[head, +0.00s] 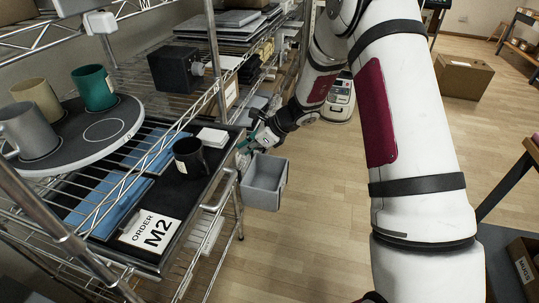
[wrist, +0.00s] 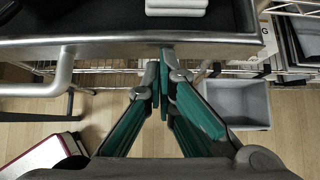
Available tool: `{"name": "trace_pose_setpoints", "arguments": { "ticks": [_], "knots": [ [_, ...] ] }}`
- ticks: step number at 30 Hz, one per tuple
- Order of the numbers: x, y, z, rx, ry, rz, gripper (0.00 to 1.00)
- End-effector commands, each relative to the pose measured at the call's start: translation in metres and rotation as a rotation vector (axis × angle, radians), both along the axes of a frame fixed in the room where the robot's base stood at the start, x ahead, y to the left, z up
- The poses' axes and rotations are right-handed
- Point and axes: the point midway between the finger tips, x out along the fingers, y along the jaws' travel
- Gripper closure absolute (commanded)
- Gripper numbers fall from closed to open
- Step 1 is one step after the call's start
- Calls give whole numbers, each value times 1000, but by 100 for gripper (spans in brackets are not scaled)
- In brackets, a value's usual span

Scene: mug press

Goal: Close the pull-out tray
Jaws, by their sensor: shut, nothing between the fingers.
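The pull-out tray (head: 168,200) is dark with a metal rim and sticks out from the wire rack in the head view. A bar handle (head: 222,190) runs along its front. A black mug (head: 189,158), white stacked pieces (head: 212,137) and an "ORDER M2" card (head: 152,232) are on it. My gripper (head: 246,143) is at the tray's far front corner, partly hidden. In the wrist view my gripper (wrist: 162,68) has its teal fingers together and empty, with tips at the tray's front rim (wrist: 115,43), right of the handle (wrist: 62,75). Contact is unclear.
A grey bin (head: 264,182) hangs beside the tray's front, close to my gripper; it also shows in the wrist view (wrist: 238,103). A round grey platform (head: 75,150) with three mugs stands above the tray's left side. Open wooden floor (head: 300,240) lies in front.

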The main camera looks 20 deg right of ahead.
Motion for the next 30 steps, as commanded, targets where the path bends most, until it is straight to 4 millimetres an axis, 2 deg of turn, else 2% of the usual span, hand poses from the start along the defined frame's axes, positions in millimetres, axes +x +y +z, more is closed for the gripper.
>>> {"name": "trace_pose_setpoints", "arguments": {
  "ticks": [1,3,12,18,30],
  "knots": [
    [9,13,-1,0,-3,6,100],
    [18,27,-1,0,-3,6,100],
    [46,69,-1,0,-2,4,100],
    [55,81,0,0,-1,1,100],
    [57,86,1,2,-2,1,100]
  ]
}}
